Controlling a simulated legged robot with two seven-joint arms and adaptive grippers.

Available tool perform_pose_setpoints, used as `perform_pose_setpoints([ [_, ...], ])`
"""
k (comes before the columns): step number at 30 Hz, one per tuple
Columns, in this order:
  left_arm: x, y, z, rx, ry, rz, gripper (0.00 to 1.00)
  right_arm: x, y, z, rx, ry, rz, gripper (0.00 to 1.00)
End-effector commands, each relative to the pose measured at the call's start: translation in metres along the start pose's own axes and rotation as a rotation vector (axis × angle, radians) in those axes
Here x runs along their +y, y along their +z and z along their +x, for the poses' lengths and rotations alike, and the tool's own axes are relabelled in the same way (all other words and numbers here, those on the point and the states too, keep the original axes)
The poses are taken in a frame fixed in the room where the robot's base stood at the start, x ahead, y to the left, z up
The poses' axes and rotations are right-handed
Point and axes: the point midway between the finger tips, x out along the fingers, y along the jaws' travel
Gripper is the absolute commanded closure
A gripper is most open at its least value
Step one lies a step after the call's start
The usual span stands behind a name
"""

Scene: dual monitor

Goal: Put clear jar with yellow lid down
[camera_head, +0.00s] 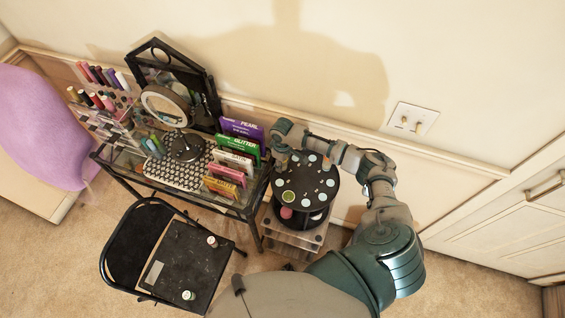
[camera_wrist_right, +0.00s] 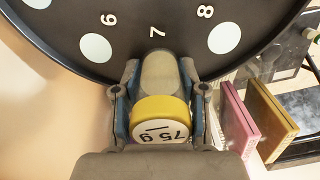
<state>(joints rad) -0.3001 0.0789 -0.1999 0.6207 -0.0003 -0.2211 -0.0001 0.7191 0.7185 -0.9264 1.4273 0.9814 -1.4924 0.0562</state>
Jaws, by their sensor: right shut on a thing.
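The clear jar with the yellow lid (camera_wrist_right: 162,108) is between the fingers of my right gripper (camera_wrist_right: 160,100) in the wrist view. Its lid faces the camera and reads "75 g" upside down. My right gripper is shut on it, at the edge of a black round stand with numbered white spots (camera_wrist_right: 130,60). In the head view my right gripper (camera_head: 283,155) is at the back left of this stand (camera_head: 318,185); the jar is hardly visible there. I cannot tell whether the jar touches the stand. My left gripper is not in view.
A glass-top desk (camera_head: 130,165) left of the stand holds a keyboard (camera_head: 185,178), a ring mirror (camera_head: 165,105) and a row of colored boxes (camera_head: 235,160). A green-topped jar (camera_head: 288,196) sits on the stand. A black folding chair (camera_head: 175,265) carries two small containers.

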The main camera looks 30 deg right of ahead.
Motion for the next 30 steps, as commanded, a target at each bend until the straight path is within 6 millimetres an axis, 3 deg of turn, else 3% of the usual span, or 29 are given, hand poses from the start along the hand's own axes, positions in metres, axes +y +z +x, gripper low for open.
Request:
perform_pose_setpoints([
  [6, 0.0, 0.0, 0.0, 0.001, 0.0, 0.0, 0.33, 0.001, 0.0, 0.0, 0.001, -0.001, 0.0, 0.94],
  [7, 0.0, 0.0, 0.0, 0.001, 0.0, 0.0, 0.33, 0.001, 0.0, 0.001, 0.001, -0.001, 0.001, 0.53],
  [9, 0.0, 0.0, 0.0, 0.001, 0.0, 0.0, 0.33, 0.001, 0.0, 0.001, 0.001, -0.001, 0.001, 0.36],
  [10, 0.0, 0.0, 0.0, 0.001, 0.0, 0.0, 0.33, 0.001, 0.0, 0.001, 0.001, -0.001, 0.001, 0.33],
  [20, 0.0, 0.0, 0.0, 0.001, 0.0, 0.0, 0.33, 0.001, 0.0, -0.003, 0.002, -0.001, 0.001, 0.33],
  [23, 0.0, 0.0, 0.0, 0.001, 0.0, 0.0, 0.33, 0.001, -0.001, -0.013, 0.003, 0.0, 0.001, 0.33],
  [30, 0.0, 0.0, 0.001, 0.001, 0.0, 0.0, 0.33, 0.001, -0.001, -0.065, 0.006, 0.0, 0.001, 0.33],
])
